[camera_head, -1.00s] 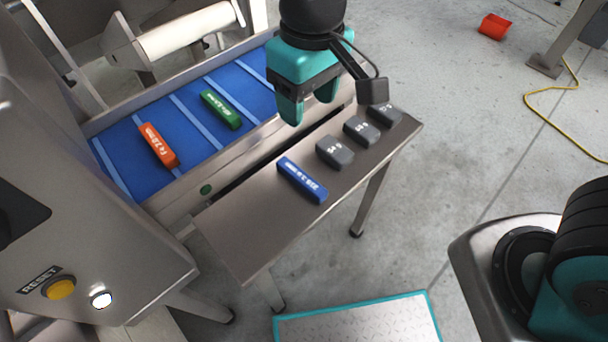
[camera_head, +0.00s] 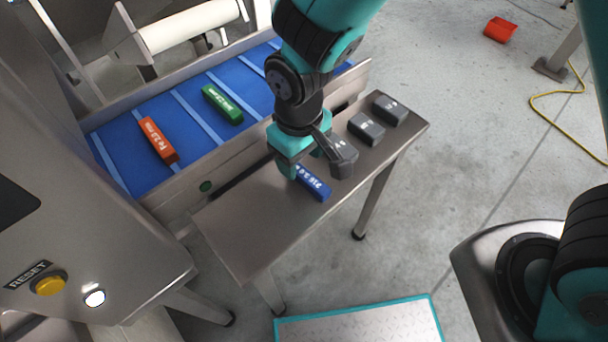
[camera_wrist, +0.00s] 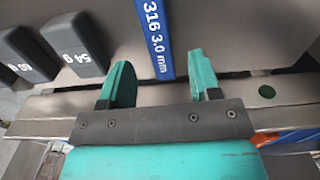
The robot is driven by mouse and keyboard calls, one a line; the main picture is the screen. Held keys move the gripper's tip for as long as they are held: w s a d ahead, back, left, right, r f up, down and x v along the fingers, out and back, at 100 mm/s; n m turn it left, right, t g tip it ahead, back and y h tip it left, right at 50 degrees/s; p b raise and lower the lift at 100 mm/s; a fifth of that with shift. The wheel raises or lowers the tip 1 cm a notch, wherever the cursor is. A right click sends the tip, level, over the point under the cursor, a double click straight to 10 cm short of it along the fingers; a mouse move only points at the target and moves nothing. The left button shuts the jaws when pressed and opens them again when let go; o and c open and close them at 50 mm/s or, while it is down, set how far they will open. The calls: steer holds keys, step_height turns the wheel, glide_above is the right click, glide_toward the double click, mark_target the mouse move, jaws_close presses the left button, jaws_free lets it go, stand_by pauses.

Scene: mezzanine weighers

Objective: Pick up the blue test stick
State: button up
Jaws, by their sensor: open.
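The blue test stick (camera_head: 312,184) lies flat on the steel side shelf (camera_head: 250,225), its far end hidden behind my gripper in the head view. In the wrist view the blue stick (camera_wrist: 155,38) shows white lettering "316 3.0 mm" and reaches down to between the two finger tips. My gripper (camera_head: 303,165) is over the stick's far end, teal fingers apart. In the wrist view my gripper (camera_wrist: 157,80) is open and empty, with the stick nearer its right finger. Whether the fingers are level with the stick I cannot tell.
Several dark grey weights stand along the shelf; one weight (camera_wrist: 77,43) is close to the left finger. Orange (camera_head: 157,140) and green (camera_head: 222,104) sticks lie on the blue belt (camera_head: 185,165). The belt frame borders the shelf. The shelf's front part is bare.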

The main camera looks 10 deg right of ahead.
mark_target(300, 169)
step_height(300, 169, down, 4)
steer(key=shift+w+a+r, duration=0.1)
steer(key=shift+r, duration=0.1)
steer(key=shift+c, duration=0.2)
steer(key=c, duration=1)
